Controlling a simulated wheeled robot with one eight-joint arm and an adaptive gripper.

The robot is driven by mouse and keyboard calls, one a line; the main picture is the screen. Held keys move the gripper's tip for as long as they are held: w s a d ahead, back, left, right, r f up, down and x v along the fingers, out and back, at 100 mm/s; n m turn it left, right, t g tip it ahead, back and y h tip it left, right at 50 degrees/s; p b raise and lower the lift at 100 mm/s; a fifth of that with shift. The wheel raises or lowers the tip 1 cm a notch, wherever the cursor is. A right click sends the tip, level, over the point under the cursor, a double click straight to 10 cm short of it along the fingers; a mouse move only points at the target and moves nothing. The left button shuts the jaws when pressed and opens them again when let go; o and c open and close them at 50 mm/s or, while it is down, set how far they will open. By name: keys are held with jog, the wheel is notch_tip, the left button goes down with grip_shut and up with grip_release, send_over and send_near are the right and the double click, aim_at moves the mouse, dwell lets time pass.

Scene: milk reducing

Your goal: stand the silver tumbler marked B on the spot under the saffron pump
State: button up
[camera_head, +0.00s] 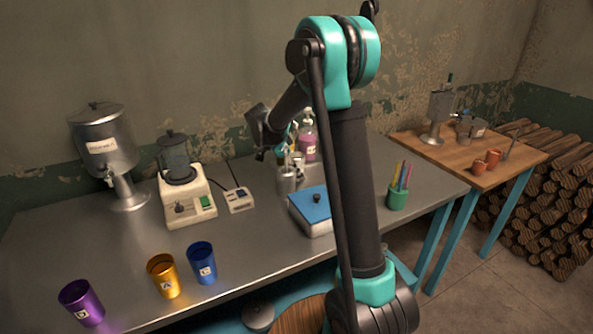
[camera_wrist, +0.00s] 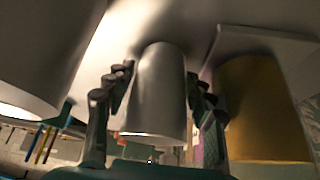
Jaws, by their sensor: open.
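A silver tumbler (camera_head: 287,184) stands on the metal table toward the back, below my gripper (camera_head: 284,154). In the wrist view the silver tumbler (camera_wrist: 158,100) sits between my two open fingers (camera_wrist: 160,76), with one finger on each side. I cannot tell whether they touch it. No letter B is readable on it. A yellow-orange container (camera_wrist: 262,110) stands close beside it in the wrist view, perhaps the saffron one; its pump is not clear. A pink pump bottle (camera_head: 308,146) stands behind my gripper in the head view. The spot under the saffron pump cannot be made out.
A blue-topped box (camera_head: 312,208) and a green pen cup (camera_head: 397,199) stand to the right. A blender (camera_head: 186,195) and a steel dispenser (camera_head: 105,145) stand left. Purple (camera_head: 82,303), gold (camera_head: 164,277) and blue (camera_head: 202,263) tumblers line the front. A large grey cylinder (camera_wrist: 40,55) is near my gripper.

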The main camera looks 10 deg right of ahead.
jog(key=v, duration=1.2)
